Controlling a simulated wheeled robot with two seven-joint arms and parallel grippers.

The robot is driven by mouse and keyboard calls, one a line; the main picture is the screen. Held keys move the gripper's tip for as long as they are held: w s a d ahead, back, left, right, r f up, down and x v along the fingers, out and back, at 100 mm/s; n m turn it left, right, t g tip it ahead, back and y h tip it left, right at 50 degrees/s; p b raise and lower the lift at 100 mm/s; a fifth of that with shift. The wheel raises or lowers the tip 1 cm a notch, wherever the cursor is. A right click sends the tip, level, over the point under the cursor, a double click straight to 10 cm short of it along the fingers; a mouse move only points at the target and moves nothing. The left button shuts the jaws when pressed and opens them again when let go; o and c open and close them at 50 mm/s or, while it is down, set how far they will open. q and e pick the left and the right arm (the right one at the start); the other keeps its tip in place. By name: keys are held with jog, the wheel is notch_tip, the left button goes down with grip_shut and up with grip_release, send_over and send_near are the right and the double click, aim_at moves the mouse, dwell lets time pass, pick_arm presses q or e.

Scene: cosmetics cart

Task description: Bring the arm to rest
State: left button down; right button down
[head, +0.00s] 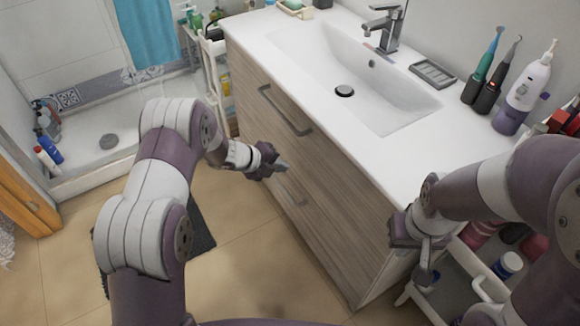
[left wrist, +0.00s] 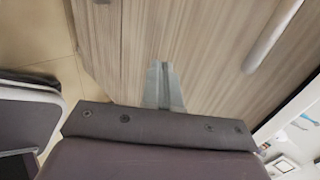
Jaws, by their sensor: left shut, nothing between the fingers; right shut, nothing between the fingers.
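My left gripper (head: 281,165) is shut and empty, in front of the wooden drawer fronts of the vanity (head: 250,100). In the left wrist view its closed fingers (left wrist: 164,88) point toward the wood grain, with a drawer handle (left wrist: 272,35) to the upper right. I cannot tell whether the fingertips touch the wood. My right gripper (head: 424,278) is shut and empty, pointing down at the vanity's right end, over the edge of the white cart (head: 455,270).
The white basin (head: 345,70) and counter lie behind the arms. Toothbrushes and bottles stand at the counter's right end. The cart holds a blue-and-white jar (head: 508,265) and pink items. A shower tray (head: 105,150) is at the left. Tan floor (head: 250,270) is open in front.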

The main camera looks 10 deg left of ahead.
pick_arm(q)
jog(key=v, duration=0.3)
